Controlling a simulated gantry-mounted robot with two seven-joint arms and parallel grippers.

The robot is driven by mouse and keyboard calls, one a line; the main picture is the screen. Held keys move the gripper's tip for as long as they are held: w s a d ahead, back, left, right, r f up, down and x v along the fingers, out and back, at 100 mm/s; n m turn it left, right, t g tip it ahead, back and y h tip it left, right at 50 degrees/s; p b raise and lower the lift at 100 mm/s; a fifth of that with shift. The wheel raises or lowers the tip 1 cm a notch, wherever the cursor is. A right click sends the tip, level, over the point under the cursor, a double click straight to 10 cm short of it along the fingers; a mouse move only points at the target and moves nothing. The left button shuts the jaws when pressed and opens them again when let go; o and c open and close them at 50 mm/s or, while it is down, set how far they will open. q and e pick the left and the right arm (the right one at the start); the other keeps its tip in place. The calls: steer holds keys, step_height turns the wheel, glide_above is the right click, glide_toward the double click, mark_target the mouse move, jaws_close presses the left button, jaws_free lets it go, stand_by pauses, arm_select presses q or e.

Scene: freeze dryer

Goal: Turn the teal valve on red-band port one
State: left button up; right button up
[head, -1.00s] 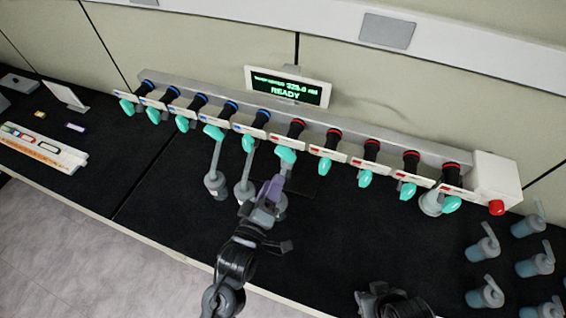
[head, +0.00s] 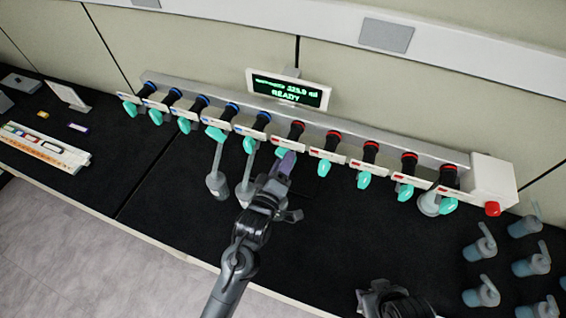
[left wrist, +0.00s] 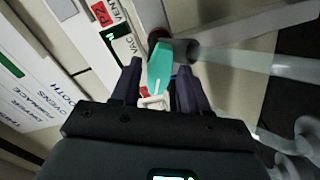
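The teal valve (head: 282,153) under the first red-band port (head: 297,130) is partly hidden by my left gripper (head: 279,165) in the head view. In the left wrist view this teal valve (left wrist: 160,70) lies between the two purple fingers of my left gripper (left wrist: 158,85), with its narrow end towards the palm. The fingers are open, one on each side, with a small gap visible at the left finger. A red-marked VENT/VAC label (left wrist: 118,28) is beside it. My right gripper (head: 385,300) is at the bottom edge, cut off; its fingers are unclear.
Other teal valves, such as the neighbouring one (head: 324,167), line the manifold (head: 350,138). Flasks (head: 217,183) hang near my left gripper; a clear neck (left wrist: 240,60) passes close by. Several loose flasks (head: 481,250) stand at right. The display (head: 288,90) reads READY.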

arm_select(q)
jaws_close()
steer(key=m+p, duration=0.2)
steer(key=m, duration=0.2)
steer(key=shift+m, duration=0.4)
steer(key=m+p, duration=0.1)
steer(key=m, duration=0.2)
steer(key=shift+a+m, duration=0.15)
steer(key=shift+m, duration=0.15)
steer(key=shift+f+m+p, duration=0.1)
steer(key=shift+m+p, duration=0.35)
steer(key=shift+m, duration=1.15)
